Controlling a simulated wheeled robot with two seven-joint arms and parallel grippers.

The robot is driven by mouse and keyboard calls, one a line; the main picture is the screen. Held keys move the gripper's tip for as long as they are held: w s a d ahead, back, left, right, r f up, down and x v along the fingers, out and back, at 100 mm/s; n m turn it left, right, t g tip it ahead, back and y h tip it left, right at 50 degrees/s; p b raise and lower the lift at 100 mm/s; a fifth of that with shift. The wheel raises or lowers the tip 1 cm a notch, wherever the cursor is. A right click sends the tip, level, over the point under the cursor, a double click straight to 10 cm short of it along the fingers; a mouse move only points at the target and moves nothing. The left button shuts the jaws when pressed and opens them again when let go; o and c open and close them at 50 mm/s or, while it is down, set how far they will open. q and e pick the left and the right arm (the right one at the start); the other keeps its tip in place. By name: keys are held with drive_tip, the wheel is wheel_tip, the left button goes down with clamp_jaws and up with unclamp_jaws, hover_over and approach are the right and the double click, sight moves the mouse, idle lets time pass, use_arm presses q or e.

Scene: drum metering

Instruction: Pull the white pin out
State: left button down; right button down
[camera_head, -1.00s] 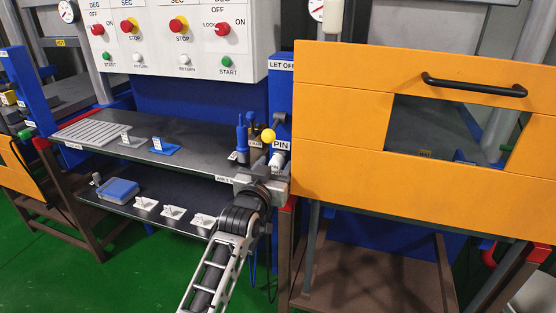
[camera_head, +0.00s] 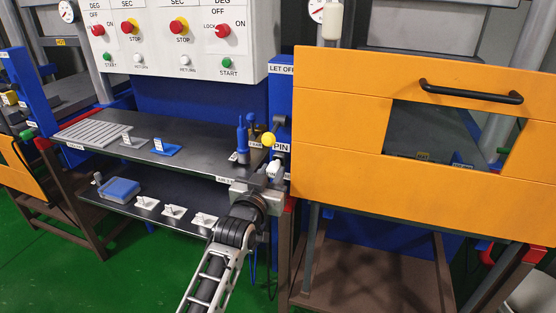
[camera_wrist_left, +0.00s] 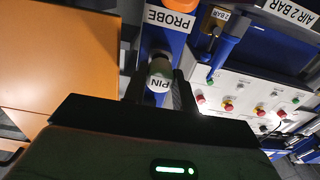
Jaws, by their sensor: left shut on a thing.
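The white pin (camera_head: 274,168) is at the blue post (camera_head: 281,118), below the PIN label (camera_head: 281,147). My left gripper (camera_head: 267,177) reaches up from below and is shut on the pin. In the left wrist view the pin's pale round body (camera_wrist_left: 160,67) shows between the two dark fingers of my left gripper (camera_wrist_left: 160,92), near a PIN label. The fingers and wrist hide part of the pin. I cannot tell whether its far end is still in the post. My right gripper is not in view.
A yellow ball knob (camera_head: 268,139) and a blue upright handle (camera_head: 242,140) stand close to the left of the pin. An orange panel with a black handle (camera_head: 470,91) is close on the right. A dark shelf (camera_head: 200,150) lies to the left.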

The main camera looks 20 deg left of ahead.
sight(271, 174)
use_arm(q)
drive_tip(key=shift+s+p, duration=1.3)
drive_tip(key=shift+s, duration=0.6)
drive_tip(key=shift+s, duration=0.15)
drive_tip(key=shift+s+a+r+p, duration=0.1)
drive_tip(key=shift+s+p, duration=0.55)
drive_tip(key=shift+s, duration=0.1)
drive_tip(key=shift+s+p, duration=0.65)
drive_tip(key=shift+s, duration=0.5)
drive_tip(key=shift+s, duration=0.1)
